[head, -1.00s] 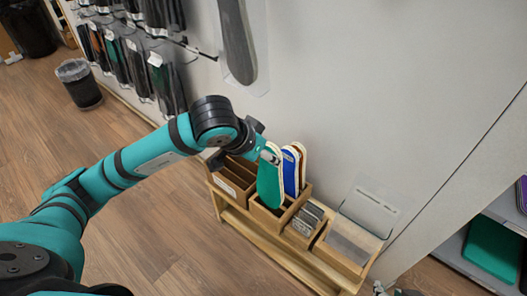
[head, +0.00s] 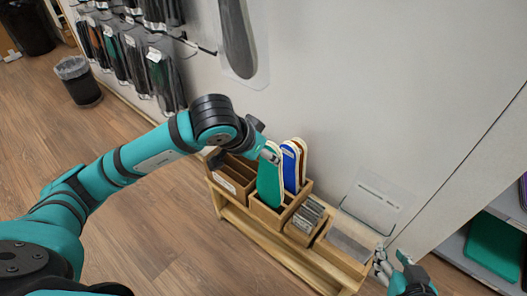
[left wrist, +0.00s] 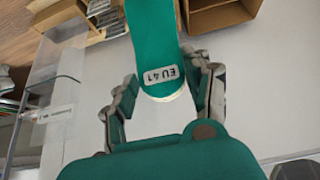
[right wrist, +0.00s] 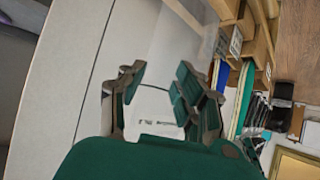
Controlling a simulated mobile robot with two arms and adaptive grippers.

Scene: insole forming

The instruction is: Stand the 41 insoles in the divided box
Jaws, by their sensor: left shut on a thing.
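In the head view my left gripper (head: 268,152) is shut on the top of a green insole (head: 270,184). The left wrist view shows the EU 41 label on this insole (left wrist: 160,75), between the fingers (left wrist: 160,95). The insole is upright, its lower end at the wooden divided box (head: 267,217); whether it touches the bottom is hidden. A blue insole (head: 291,168) and another pale-edged insole (head: 301,150) stand beside it in the box. My right gripper (head: 382,263) is open near the stand's right end; its fingers also show apart in the right wrist view (right wrist: 160,90).
The wall is close behind. Packaged insoles (head: 163,75) hang at upper left. Floor in front is clear.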

